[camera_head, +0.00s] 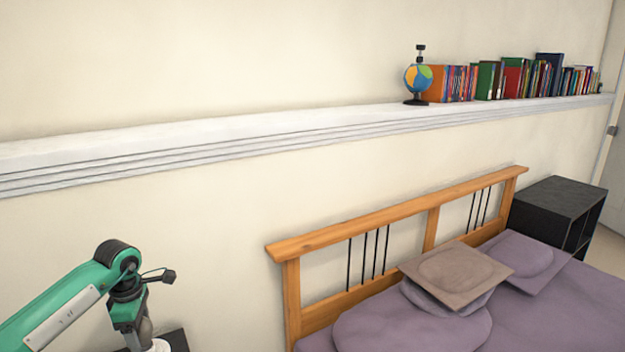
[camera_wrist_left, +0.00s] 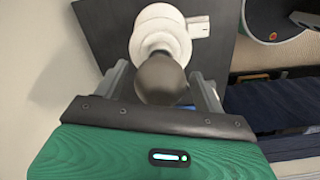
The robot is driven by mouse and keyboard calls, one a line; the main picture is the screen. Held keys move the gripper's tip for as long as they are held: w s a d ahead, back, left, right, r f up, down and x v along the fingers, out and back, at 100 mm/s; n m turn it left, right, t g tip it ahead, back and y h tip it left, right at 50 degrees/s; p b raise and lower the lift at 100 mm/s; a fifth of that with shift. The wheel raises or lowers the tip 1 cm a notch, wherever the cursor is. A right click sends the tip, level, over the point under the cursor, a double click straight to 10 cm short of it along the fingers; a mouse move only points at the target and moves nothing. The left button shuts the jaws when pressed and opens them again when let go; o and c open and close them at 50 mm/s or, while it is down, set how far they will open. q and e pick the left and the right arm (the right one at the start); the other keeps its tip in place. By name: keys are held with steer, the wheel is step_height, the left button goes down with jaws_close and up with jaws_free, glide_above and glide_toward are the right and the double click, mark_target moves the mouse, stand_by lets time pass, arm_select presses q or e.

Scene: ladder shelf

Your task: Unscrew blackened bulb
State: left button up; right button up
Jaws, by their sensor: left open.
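The blackened bulb (camera_wrist_left: 160,80) is dark grey and rounded, in the middle of the left wrist view. It sits in a white round lamp fitting (camera_wrist_left: 160,32), partly visible at the bottom edge of the head view (camera_head: 159,345). My left gripper (camera_wrist_left: 161,73) is open, with one grey finger on each side of the bulb and a gap visible beside it. In the head view my left gripper (camera_head: 143,328) is at the lower left, pointing down over the fitting. My right gripper is not in view.
The fitting stands over a dark nightstand top (camera_wrist_left: 105,35), near the cream wall. A white ledge (camera_head: 215,130) runs along the wall above, carrying a globe (camera_head: 418,78) and books (camera_head: 515,78). A wooden bed headboard (camera_head: 410,212) stands to the right, with a black cabinet (camera_head: 557,197) beyond.

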arm_select(q)
steer(key=c, duration=1.5)
steer(key=shift+r+p, duration=0.35)
steer(key=shift+r, duration=0.4)
steer(key=shift+r+p, duration=2.7)
steer(key=shift+r, duration=2.35)
